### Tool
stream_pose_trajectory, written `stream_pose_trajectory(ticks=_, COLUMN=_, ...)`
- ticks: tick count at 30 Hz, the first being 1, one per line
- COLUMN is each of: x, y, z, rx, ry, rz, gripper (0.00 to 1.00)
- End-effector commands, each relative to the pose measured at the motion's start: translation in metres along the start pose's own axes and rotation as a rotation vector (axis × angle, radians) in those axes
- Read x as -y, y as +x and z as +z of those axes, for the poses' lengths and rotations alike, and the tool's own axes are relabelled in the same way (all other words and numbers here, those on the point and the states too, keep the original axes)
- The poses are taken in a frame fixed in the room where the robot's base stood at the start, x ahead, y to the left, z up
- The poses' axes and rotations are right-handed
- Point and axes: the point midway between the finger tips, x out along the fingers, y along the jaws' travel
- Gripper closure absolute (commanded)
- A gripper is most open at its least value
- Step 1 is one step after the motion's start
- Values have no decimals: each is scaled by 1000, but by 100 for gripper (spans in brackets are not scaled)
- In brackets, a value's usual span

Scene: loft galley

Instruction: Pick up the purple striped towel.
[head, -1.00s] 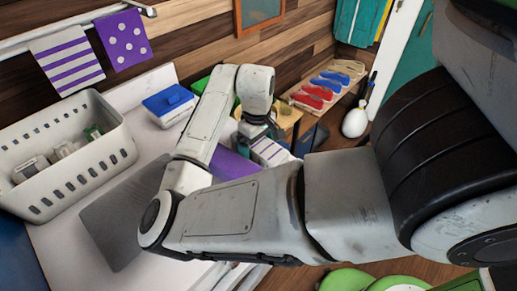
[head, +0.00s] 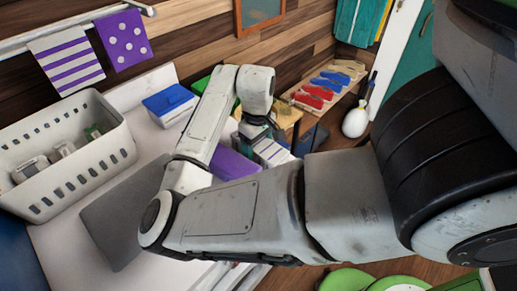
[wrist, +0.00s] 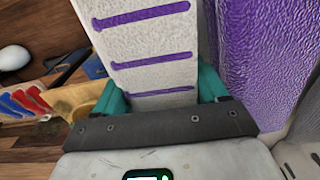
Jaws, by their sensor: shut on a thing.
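A white towel with purple stripes (wrist: 150,50) sits between the teal fingers of my gripper (wrist: 162,92) in the wrist view. It looks like a thick folded block, and the fingers press on its two sides. In the head view the striped towel (head: 271,152) shows just below my gripper (head: 262,135), at the far end of the white counter; my arm hides part of this area. Whether its underside touches anything cannot be told.
A purple thing (head: 232,165) lies close beside the held towel and fills the right of the wrist view (wrist: 265,50). A blue box (head: 170,104) and a white basket (head: 100,165) stand on the counter. Another striped towel (head: 65,58) and a dotted cloth (head: 122,40) hang from a rail.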

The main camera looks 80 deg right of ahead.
Motion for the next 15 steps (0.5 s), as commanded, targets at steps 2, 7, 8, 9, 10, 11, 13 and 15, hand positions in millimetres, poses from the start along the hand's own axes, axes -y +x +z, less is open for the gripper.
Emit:
stream_pose_trajectory(ticks=2, x=0, y=0, z=0, rx=0, ry=0, rz=0, gripper=63)
stream_pose_trajectory(ticks=7, x=0, y=-5, z=0, rx=-1, ry=1, rz=1, gripper=63)
stream_pose_trajectory(ticks=8, x=0, y=-7, z=0, rx=-1, ry=1, rz=2, gripper=63)
stream_pose_trajectory(ticks=9, x=-1, y=-10, z=0, rx=-1, ry=1, rz=2, gripper=63)
stream_pose_trajectory(ticks=10, x=-1, y=-14, z=0, rx=-1, ry=1, rz=1, gripper=63)
stream_pose_trajectory(ticks=11, x=-1, y=-17, z=0, rx=-1, ry=2, rz=1, gripper=63)
stream_pose_trajectory(ticks=13, x=-1, y=-29, z=0, rx=-3, ry=3, rz=1, gripper=63)
stream_pose_trajectory(ticks=15, x=-6, y=-40, z=8, rx=-1, ry=7, rz=3, gripper=63)
